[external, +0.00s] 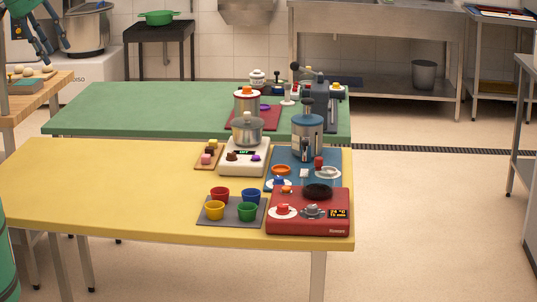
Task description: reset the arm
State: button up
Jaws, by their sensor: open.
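My gripper (52,50) shows at the top left corner, on a teal arm partly cut off by the frame. Its dark fingers point down and are apart, with nothing seen between them. It appears above or near a wooden-topped table (30,82) at the left edge.
A yellow table (110,190) holds a red cooker (308,222), colored cups on a grey mat (231,223), a white scale (245,165) and a blue appliance (307,135). A green table (150,105) stands behind. The yellow table's left half is clear.

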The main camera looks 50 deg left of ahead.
jog(key=s+f, duration=0.2)
jog(key=s, duration=0.1)
jog(key=shift+s+a, duration=0.1)
jog(key=shift+s, duration=0.15)
dwell(2.9)
